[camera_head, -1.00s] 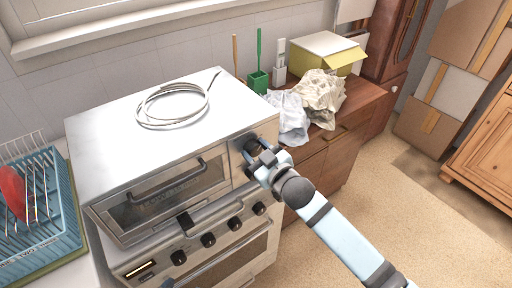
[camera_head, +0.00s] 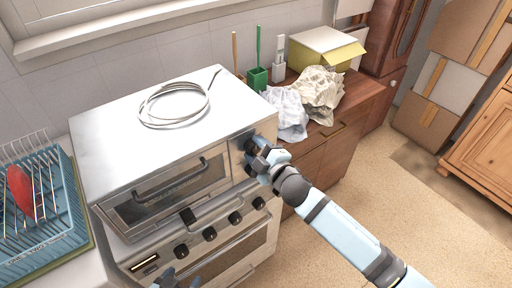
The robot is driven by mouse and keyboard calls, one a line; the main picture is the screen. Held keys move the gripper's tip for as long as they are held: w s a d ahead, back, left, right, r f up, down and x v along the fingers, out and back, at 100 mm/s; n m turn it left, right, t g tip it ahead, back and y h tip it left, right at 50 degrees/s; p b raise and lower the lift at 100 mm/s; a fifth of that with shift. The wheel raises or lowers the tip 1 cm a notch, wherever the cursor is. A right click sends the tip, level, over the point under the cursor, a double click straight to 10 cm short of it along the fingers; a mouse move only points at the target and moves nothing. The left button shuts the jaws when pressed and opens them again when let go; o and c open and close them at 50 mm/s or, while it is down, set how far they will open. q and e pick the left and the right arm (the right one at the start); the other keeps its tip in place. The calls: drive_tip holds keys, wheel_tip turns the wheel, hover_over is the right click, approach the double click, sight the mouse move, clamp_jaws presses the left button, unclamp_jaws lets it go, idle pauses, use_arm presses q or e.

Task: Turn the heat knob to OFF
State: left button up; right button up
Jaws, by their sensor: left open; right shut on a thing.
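The steel countertop oven (camera_head: 140,120) stands on top of the cooker, with its control panel at the right end of its front. My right gripper (camera_head: 252,157) is at this panel and is shut on the heat knob, which its fingers mostly hide. The knob's pointer and any OFF marking cannot be read. My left gripper (camera_head: 170,280) is open at the bottom edge of the view, in front of the cooker, only partly in frame and apart from the knob.
A coiled cable (camera_head: 175,103) lies on the oven's top. The cooker below has a row of black knobs (camera_head: 209,234). A blue dish rack (camera_head: 50,245) stands at left. Crumpled cloths (camera_head: 318,95) lie on the wooden dresser (camera_head: 335,140).

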drive_tip(key=shift+f, duration=0.1)
idle(0.3)
drive_tip(key=o, duration=0.9)
drive_tip(key=shift+s+d, duration=0.35)
drive_tip(key=shift+s, duration=0.1)
drive_tip(key=b+v, duration=0.2)
drive_tip(key=v, duration=1)
drive_tip(key=shift+s+d, duration=0.15)
drive_tip(key=shift+s, duration=0.15)
